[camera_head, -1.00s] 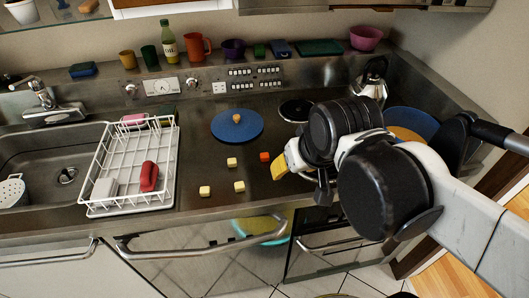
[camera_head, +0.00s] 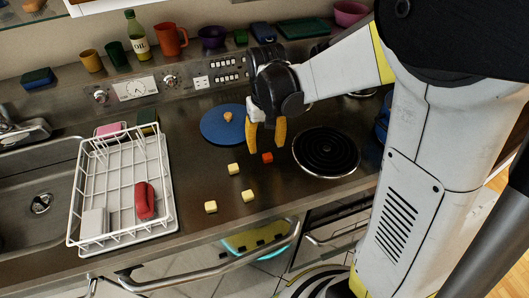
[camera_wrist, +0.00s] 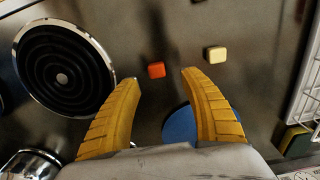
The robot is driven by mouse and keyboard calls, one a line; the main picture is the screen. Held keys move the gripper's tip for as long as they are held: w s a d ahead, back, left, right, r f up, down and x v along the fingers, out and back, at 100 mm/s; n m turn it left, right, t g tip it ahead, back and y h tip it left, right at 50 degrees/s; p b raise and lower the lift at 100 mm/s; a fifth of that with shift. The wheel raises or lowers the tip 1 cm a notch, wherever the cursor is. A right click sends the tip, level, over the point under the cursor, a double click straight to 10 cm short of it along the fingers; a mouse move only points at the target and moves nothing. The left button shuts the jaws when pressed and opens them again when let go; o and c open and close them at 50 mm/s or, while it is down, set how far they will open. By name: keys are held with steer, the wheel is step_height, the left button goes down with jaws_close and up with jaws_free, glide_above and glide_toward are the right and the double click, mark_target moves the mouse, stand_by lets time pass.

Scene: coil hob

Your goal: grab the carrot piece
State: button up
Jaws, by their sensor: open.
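The carrot piece, a small orange-red cube (camera_head: 267,157), lies on the steel counter left of the near coil burner. In the wrist view the same cube (camera_wrist: 156,69) shows between the two fingertips and slightly beyond them. My gripper (camera_head: 266,146) is open, its yellow fingers pointing down above the cube. How high the fingertips are over the counter is hard to tell.
Several pale yellow cubes (camera_head: 248,196) lie to the left and front. A blue plate (camera_head: 213,128) with an orange-tan piece (camera_head: 228,116) sits behind. A coil burner (camera_head: 326,152) is to the right, a white dish rack (camera_head: 84,190) to the left. A kettle shows partly in the wrist view (camera_wrist: 30,165).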

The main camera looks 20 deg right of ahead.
mark_target(268, 155)
steer(key=f+b, duration=0.1)
steer(key=f, duration=0.1)
steer(key=f+b, duration=0.1)
steer(key=f, duration=0.1)
steer(key=f+b, duration=0.1)
steer(key=f, duration=0.1)
steer(key=shift+d+f, duration=0.2)
steer(key=shift+d, duration=0.1)
steer(key=shift+r, duration=0.1)
steer(key=c, duration=0.9)
